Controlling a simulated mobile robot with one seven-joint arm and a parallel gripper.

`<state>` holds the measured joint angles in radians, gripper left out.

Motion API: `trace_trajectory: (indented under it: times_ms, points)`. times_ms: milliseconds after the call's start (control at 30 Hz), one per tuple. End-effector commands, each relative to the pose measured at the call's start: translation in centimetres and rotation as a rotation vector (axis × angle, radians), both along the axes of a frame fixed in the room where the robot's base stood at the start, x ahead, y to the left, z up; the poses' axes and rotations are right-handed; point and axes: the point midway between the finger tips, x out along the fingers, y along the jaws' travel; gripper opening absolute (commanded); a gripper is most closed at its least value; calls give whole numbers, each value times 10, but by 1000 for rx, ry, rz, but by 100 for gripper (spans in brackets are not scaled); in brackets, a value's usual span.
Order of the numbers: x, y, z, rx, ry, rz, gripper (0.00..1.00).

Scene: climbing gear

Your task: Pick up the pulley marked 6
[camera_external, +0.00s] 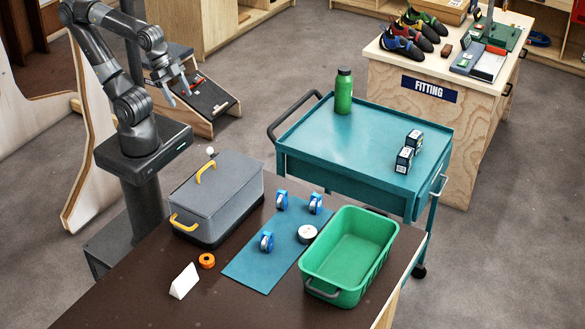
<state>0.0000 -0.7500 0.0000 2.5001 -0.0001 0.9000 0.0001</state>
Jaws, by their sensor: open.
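Three blue pulleys with light wheels stand on the blue mat (249,269) on the dark table: a back left pulley (281,200), a back right pulley (315,204) and a front pulley (267,242). Their markings are too small to read, so I cannot tell which is marked 6. My gripper (179,94) is open and empty. It is raised at the upper left, well away from the pulleys and pointing downward.
A green bin (311,269) stands right of the mat and a grey toolbox (212,207) left of it. A white tape roll (307,234), an orange roll (207,261) and a blank white card (184,281) are nearby. A teal cart (345,130) stands behind.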

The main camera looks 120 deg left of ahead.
Motion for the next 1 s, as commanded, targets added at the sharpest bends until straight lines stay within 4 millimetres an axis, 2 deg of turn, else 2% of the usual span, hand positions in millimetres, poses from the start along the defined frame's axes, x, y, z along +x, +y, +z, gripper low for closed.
trace_trajectory:
  times_ms: [67,167,400,533,667,833,1000]
  points:
    - [0,0,0,0,0,0,62]
    - [0,0,0,0,0,0,54]
    - [1,0,0,1,1,-3,54]
    - [12,0,4,23,17,-37,54]
    - [38,1,11,72,54,-125,54]
    - [84,1,16,148,114,-281,54]
    - [133,1,13,212,170,-441,54]
